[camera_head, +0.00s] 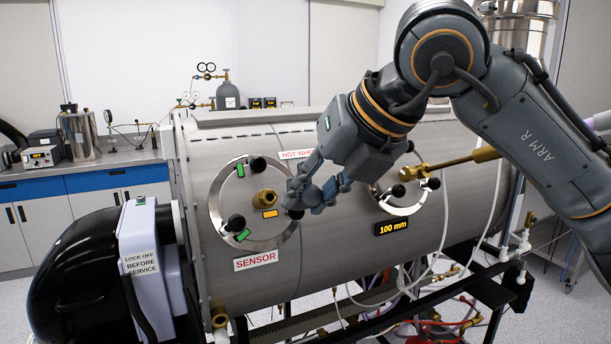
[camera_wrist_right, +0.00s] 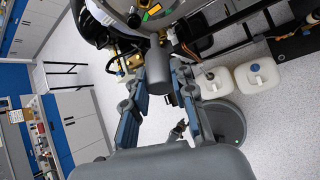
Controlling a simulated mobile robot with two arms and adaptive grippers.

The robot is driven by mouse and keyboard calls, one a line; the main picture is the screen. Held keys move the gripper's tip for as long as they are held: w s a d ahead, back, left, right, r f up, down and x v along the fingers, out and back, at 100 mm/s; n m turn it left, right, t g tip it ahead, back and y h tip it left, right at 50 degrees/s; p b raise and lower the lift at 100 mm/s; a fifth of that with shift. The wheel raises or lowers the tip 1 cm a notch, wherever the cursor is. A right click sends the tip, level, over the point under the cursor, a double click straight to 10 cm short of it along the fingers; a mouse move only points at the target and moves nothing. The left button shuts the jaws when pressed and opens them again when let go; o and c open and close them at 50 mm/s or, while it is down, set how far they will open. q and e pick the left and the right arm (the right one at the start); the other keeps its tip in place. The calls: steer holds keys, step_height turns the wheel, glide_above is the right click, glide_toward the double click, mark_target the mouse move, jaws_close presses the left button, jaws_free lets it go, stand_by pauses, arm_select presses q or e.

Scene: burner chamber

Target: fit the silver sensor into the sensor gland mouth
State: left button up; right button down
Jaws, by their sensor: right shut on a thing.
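My right gripper (camera_head: 308,192) is in front of the chamber, just right of the sensor flange. In the right wrist view its fingers (camera_wrist_right: 160,80) are shut on a grey cylinder, the silver sensor (camera_wrist_right: 158,62), which points toward the flange. In the head view I cannot clearly pick out the sensor from the fingers. The brass sensor gland (camera_head: 264,197) sticks out of the round flange above the SENSOR label (camera_head: 256,261). The gripper is right of the gland and appears apart from it. In the right wrist view the gland mouth is not visible. My left gripper is not in view.
Black knobs (camera_head: 236,222) surround the gland on its flange. A second flange (camera_head: 401,205) with a brass rod (camera_head: 450,163) lies to the right, partly behind my right arm. A black motor housing (camera_head: 90,265) stands at the lower left. White hoses hang in front of the chamber.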

steer(key=shift+s+a+r+m+t, duration=0.2)
steer(key=shift+r+m, duration=0.05)
steer(key=shift+r, duration=0.2)
steer(key=shift+s+a+r+m+t, duration=0.2)
steer(key=shift+r+m, duration=0.05)
steer(key=shift+r, duration=0.15)
steer(key=shift+d, duration=0.1)
steer(key=shift+b, duration=0.3)
steer(key=shift+w+a+f, duration=0.35)
steer(key=shift+w+f, duration=0.05)
steer(key=shift+w, duration=0.4)
steer(key=shift+w+a+f, duration=0.3)
steer(key=shift+w+f, duration=0.1)
steer(key=shift+w, duration=0.45)
steer(key=shift+w+a+f, duration=0.35)
steer(key=shift+w+f, duration=0.05)
steer(key=shift+w, duration=0.4)
steer(key=shift+b, duration=0.7)
steer(key=shift+w, duration=0.15)
